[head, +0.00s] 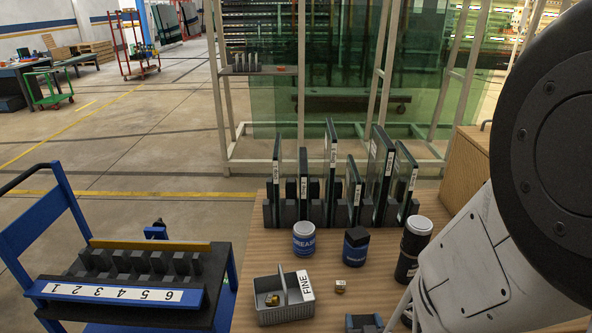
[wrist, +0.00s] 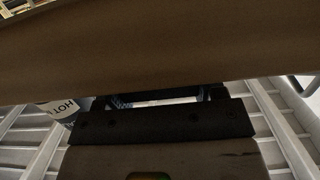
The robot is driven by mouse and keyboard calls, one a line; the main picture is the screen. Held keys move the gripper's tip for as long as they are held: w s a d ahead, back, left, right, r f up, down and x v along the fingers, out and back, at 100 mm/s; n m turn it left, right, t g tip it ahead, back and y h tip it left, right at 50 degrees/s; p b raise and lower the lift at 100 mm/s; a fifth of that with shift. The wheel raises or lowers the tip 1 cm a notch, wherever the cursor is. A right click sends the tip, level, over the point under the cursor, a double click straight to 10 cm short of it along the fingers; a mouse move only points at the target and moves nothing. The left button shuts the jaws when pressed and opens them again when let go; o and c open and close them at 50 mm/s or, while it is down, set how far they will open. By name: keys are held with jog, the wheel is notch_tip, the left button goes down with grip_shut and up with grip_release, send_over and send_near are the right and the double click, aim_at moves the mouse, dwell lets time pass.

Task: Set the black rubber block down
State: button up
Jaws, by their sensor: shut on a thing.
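I cannot tell whether the block touches anything underneath. In the head view my gripper and the held block do not show; only my arm fills the right side.
The wooden table (head: 262,235) carries black racks with upright glass panes, jars, a grey FINE caddy (head: 284,297) and a brass piece (head: 340,286). A blue cart (head: 140,275) with numbered slots stands left. Pale ribbed surfaces (wrist: 30,135) and a HOT label (wrist: 62,110) show in the wrist view.

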aim_at(363, 318)
jog(key=shift+s+r, duration=0.2)
jog(key=shift+s, duration=0.6)
jog(key=shift+s+r, duration=0.2)
jog(key=shift+s, duration=0.55)
jog(key=shift+w, duration=0.2)
jog(key=shift+f, duration=0.1)
jog(key=shift+w+r, duration=0.35)
jog(key=shift+r, duration=0.1)
jog(key=w+r, duration=0.4)
jog(key=r, duration=0.4)
jog(key=shift+w, duration=0.2)
jog(key=shift+f, duration=2.9)
